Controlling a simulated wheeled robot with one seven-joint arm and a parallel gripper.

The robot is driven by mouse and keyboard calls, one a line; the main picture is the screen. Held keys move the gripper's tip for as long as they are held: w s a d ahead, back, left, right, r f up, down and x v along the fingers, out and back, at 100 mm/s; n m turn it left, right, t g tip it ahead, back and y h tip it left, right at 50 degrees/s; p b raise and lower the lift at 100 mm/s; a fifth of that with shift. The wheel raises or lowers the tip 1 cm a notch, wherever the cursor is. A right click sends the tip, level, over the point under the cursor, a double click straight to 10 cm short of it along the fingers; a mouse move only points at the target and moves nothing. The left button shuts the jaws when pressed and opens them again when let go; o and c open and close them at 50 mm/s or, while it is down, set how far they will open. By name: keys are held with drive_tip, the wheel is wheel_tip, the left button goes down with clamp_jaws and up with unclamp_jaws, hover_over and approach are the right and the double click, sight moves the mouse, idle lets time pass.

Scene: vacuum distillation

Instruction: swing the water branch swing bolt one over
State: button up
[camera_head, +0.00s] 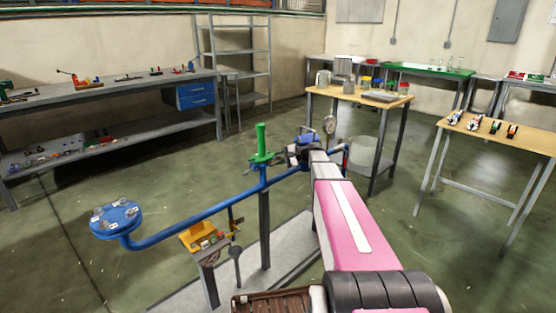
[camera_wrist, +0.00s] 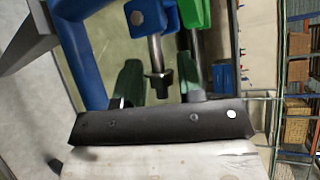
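In the wrist view a metal swing bolt (camera_wrist: 156,55) with a dark nut at its end sticks out of a blue lug (camera_wrist: 150,17). My gripper (camera_wrist: 157,80) is open, with one finger on each side of the bolt's nut end in this view. A gap shows on both sides, and I see no contact. The depth between fingers and bolt is hard to judge. In the head view my gripper (camera_head: 298,154) is at the right end of the blue pipe (camera_head: 190,226), by a blue fitting (camera_head: 307,139). My arm hides part of this area, and the bolt cannot be made out there.
A green valve handle (camera_head: 261,140) stands upright on the pipe left of my gripper. A blue flange (camera_head: 115,218) is at the pipe's left end. Open floor lies left.

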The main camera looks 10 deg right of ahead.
drive_tip(key=shift+c, duration=0.3)
clamp_jaws()
drive_tip(key=shift+r, duration=0.1)
drive_tip(key=shift+s+a+r+n+h, duration=0.1)
drive_tip(key=shift+r+n+h, duration=0.55)
drive_tip(key=shift+n+h, duration=0.3)
drive_tip(key=shift+s+a+r+n+t+h, duration=0.1)
drive_tip(key=shift+r+n+t+h, duration=0.6)
drive_tip(key=shift+h, duration=0.35)
drive_tip(key=shift+f, duration=0.15)
